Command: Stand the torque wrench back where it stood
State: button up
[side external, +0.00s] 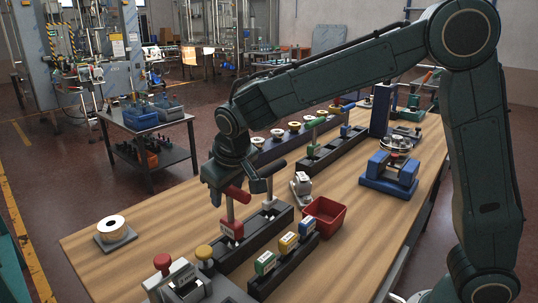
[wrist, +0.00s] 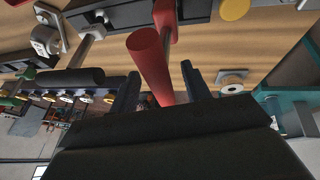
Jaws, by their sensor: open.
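A wrench with a grey shaft and a thick red handle (side external: 237,194) stands upright in a red labelled block (side external: 232,229) on the dark rack. Its handle lies crosswise at the top of the shaft. My gripper (side external: 237,190) is open and points down around this handle. In the wrist view, the red handle (wrist: 150,62) runs between the two dark fingers, with gaps on both sides. A second upright tool with a black handle (side external: 275,168) stands in a grey block beside it. It also shows in the wrist view (wrist: 70,76), left of the fingers.
A front rack holds green, yellow and blue labelled blocks (side external: 286,242). A red bin (side external: 324,216) stands to the right, with a blue fixture (side external: 389,178) beyond. Red and yellow knobs (side external: 204,252) rise at the front. A spool (side external: 112,228) sits front left, with bare wood around it.

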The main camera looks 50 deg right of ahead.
jog(key=v, duration=1)
jog(key=shift+r, duration=0.3)
jog(key=shift+s, duration=0.1)
jog(key=shift+s+d+r, duration=0.1)
jog(key=shift+s+d, duration=0.15)
jog(key=shift+d, duration=0.1)
jog(key=s+d+f, duration=0.1)
jog(key=s+d, duration=0.3)
jog(key=s, duration=0.4)
jog(key=s+d+f+y, duration=0.1)
jog(key=s+d, duration=0.3)
jog(key=s, duration=0.4)
jog(key=s+d+f+t+y, duration=0.1)
jog(key=s+d, duration=0.3)
jog(key=s, duration=0.4)
jog(key=shift+f, duration=0.65)
